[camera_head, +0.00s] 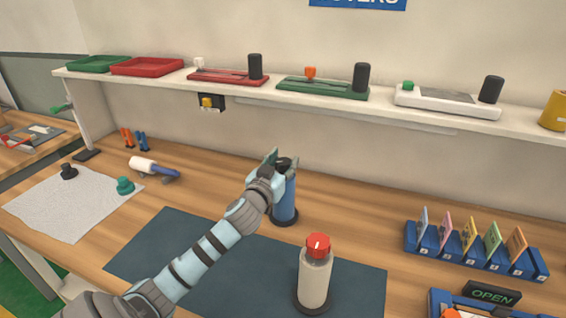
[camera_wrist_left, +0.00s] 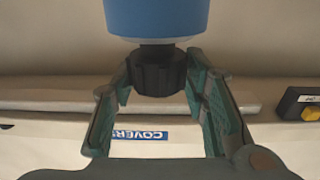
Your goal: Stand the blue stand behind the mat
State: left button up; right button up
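The blue stand (camera_head: 284,204) is a blue cylinder with a black round base and a black knob on top. It stands upright on the wooden desk, just beyond the far edge of the dark blue mat (camera_head: 170,243). My left gripper (camera_head: 283,163) is at its top, with one finger on each side of the black knob. In the left wrist view the knob (camera_wrist_left: 160,72) sits between the fingertips; whether they press on it is unclear. The blue body (camera_wrist_left: 157,16) shows beyond the knob. My right gripper is in neither view.
A grey cylinder with a red cap (camera_head: 315,275) stands on the mat. A blue card rack (camera_head: 470,258) is at the right. A white cloth (camera_head: 60,208) and a blue-white tool (camera_head: 155,168) lie left. A loaded shelf (camera_head: 390,108) runs above. Desk right of the blue stand is clear.

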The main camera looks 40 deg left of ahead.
pick_arm(q)
jog(key=shift+o, duration=0.6)
jog(key=shift+s, duration=0.1)
jog(key=v, duration=1.2)
jog(key=shift+r, duration=0.1)
